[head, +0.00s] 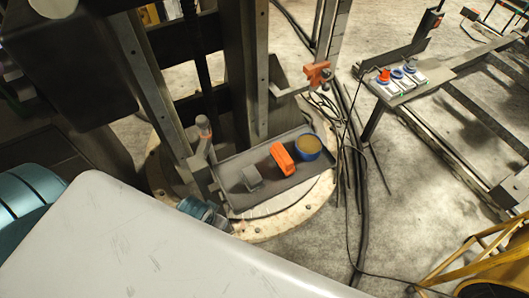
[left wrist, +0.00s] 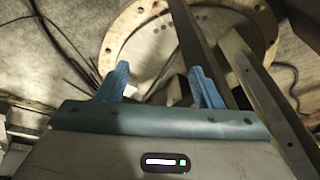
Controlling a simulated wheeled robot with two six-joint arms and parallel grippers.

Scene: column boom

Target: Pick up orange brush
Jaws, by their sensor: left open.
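The orange brush (head: 283,158), a blocky orange piece, lies in a shallow dark grey tray (head: 238,207) at the foot of the column in the head view. It lies between a small grey block (head: 252,178) and a round blue-rimmed tub (head: 308,147) with a tan top. My left gripper (left wrist: 156,71) shows in the left wrist view, with its two blue fingers apart and nothing clearly held between them. The brush cannot be made out in that view. My right gripper is not in view.
The column (head: 243,80) rises behind the tray from a round bolted base plate (head: 262,229), also in the left wrist view (left wrist: 112,35). An orange clamp (head: 318,73) stands out above the tray. Black cables (head: 360,215) run down its right side. My pale arm link covers the lower left.

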